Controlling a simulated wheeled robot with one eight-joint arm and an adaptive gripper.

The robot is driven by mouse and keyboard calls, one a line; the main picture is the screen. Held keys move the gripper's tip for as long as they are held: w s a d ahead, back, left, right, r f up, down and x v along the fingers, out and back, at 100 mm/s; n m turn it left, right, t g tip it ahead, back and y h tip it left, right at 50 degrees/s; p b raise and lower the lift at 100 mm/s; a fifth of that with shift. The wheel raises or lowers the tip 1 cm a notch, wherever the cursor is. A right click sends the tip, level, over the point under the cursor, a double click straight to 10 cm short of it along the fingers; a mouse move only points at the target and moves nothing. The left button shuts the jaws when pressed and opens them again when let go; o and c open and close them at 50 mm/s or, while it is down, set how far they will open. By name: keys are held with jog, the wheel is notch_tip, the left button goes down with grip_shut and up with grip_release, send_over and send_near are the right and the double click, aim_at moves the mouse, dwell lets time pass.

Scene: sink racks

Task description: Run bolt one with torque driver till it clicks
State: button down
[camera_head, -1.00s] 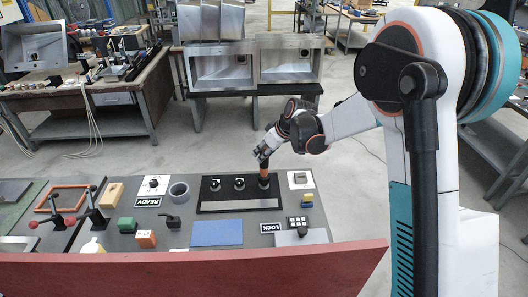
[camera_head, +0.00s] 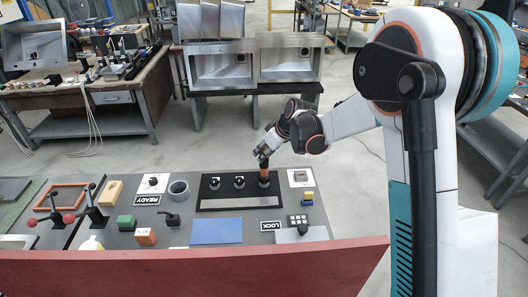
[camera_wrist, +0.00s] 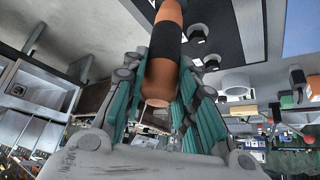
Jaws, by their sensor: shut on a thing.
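My gripper (camera_head: 262,157) is shut on the torque driver (camera_head: 263,173), an orange and black cylinder held upright over the right end of a black plate (camera_head: 207,203). In the wrist view the orange and black driver (camera_wrist: 165,60) lies between my teal-sided fingers. Two dark round fittings with pale tops (camera_head: 215,183) and (camera_head: 239,182) stand on the plate, left of the driver. The driver's tip and whatever is under it are hidden from me, so I cannot tell whether it touches a bolt.
A grey cup (camera_head: 179,190) and a READY label (camera_head: 147,200) are left of the plate. A blue mat (camera_head: 217,231), a LOCK label (camera_head: 270,226) and a keypad (camera_head: 298,221) are nearer me. Red-knobbed levers stand at far left, and a red rail (camera_head: 200,270) runs along the front.

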jog(key=shift+s+f+b, duration=0.1)
jog(key=shift+f+b, duration=0.65)
jog(key=shift+f, duration=0.1)
dwell(3.3)
